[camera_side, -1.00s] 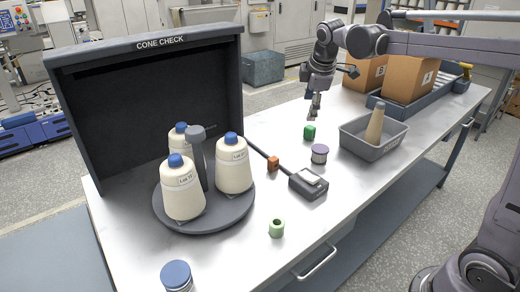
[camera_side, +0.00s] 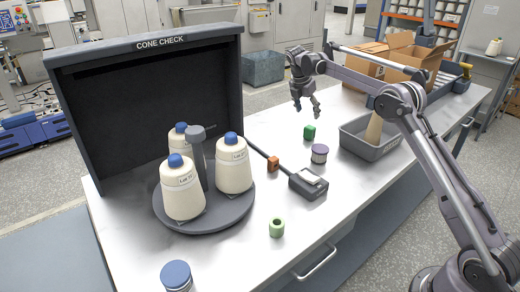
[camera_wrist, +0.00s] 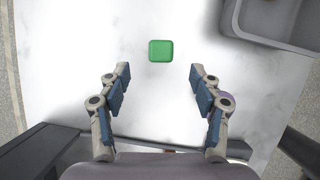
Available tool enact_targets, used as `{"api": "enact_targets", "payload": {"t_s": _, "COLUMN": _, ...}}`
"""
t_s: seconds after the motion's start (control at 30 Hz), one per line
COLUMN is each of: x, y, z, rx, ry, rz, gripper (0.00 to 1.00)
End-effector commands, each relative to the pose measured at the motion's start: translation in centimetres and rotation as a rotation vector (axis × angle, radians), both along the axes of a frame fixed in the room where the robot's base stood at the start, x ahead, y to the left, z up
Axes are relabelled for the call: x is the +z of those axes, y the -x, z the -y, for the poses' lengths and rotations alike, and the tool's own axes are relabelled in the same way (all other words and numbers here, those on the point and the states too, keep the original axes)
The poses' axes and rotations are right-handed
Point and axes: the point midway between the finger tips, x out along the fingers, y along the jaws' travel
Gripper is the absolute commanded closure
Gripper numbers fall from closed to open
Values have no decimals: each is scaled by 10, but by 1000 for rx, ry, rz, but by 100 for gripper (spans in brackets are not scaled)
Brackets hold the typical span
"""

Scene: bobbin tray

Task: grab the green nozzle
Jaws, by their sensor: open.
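A dark green block-like piece (camera_side: 309,132) with rounded corners stands on the white table. It shows as a green rounded square in the wrist view (camera_wrist: 160,51). A pale green hollow cylinder (camera_side: 277,228) stands nearer the table's front edge; I cannot tell by name alone which one is the nozzle. My gripper (camera_side: 307,112) is open and empty above the table, a little behind and above the dark green piece. In the wrist view my gripper (camera_wrist: 160,73) has its fingers spread, with the dark green piece ahead of the gap, between their lines.
A purple-lidded jar (camera_side: 319,154) and a grey bin (camera_side: 363,149) holding a cone stand right of the dark green piece. An orange block (camera_side: 273,164) and a dark scale-like device (camera_side: 308,187) are nearer. The cone turntable (camera_side: 211,222) is at left.

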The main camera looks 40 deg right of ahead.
Motion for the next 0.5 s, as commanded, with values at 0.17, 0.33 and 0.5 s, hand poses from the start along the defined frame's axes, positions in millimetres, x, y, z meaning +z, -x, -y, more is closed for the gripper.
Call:
{"api": "enact_targets", "payload": {"t_s": 0.17, "x": -25, "y": -1, "z": 10, "rx": -1, "ry": 0, "rz": 0, "gripper": 36}}
{"api": "enact_targets", "payload": {"t_s": 0.33, "x": -43, "y": -2, "z": 17, "rx": -1, "ry": 0, "rz": 1, "gripper": 36}}
{"api": "enact_targets", "payload": {"t_s": 0.5, "x": -52, "y": -2, "z": 20, "rx": -1, "ry": 0, "rz": 1, "gripper": 36}}
